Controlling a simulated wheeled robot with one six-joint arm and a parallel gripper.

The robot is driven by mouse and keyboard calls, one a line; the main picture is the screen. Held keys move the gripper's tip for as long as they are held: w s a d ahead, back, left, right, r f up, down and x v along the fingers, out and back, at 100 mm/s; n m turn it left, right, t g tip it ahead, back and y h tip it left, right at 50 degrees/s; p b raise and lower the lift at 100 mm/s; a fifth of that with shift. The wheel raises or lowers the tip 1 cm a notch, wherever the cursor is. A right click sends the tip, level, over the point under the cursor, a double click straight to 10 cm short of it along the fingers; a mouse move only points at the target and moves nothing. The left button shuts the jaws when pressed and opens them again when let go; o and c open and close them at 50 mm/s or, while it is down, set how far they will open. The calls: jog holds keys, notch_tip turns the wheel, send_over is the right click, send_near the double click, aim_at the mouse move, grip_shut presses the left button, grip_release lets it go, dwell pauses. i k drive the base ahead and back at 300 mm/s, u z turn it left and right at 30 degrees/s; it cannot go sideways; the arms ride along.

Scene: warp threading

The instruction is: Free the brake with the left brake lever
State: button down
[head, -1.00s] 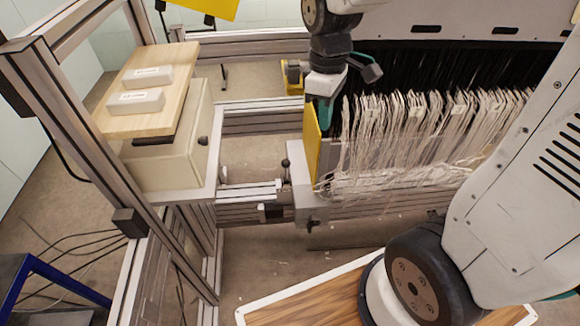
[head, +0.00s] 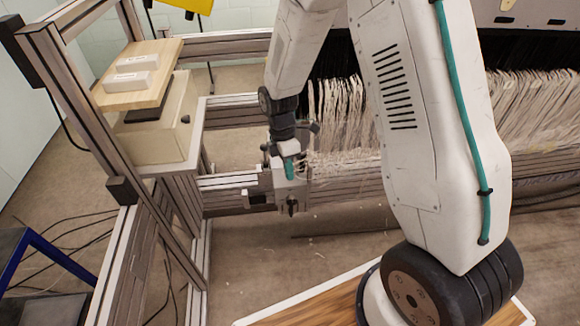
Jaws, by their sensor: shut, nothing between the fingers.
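A grey metal block (head: 291,190) sits at the left end of the aluminium rail, below the threads. A small dark-knobbed lever (head: 265,148) stands up at its left; it looks like the left brake lever, but it is small in view. A dark handle (head: 291,207) hangs from the block's lower front. My gripper (head: 289,174) points down with its teal fingers shut and empty, just right of the knobbed lever and in front of the block's top. I cannot tell whether it touches the lever or block.
Pale threads (head: 340,118) hang close to the right of my gripper, partly behind my arm. A cream box (head: 160,128) with a wooden board (head: 143,98) on top stands at the left. An aluminium post (head: 85,110) rises at the near left.

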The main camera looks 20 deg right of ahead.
aim_at(263, 147)
jog(key=k, duration=0.65)
jog(key=u, duration=0.1)
jog(key=i, duration=1.85)
jog(key=z, duration=0.2)
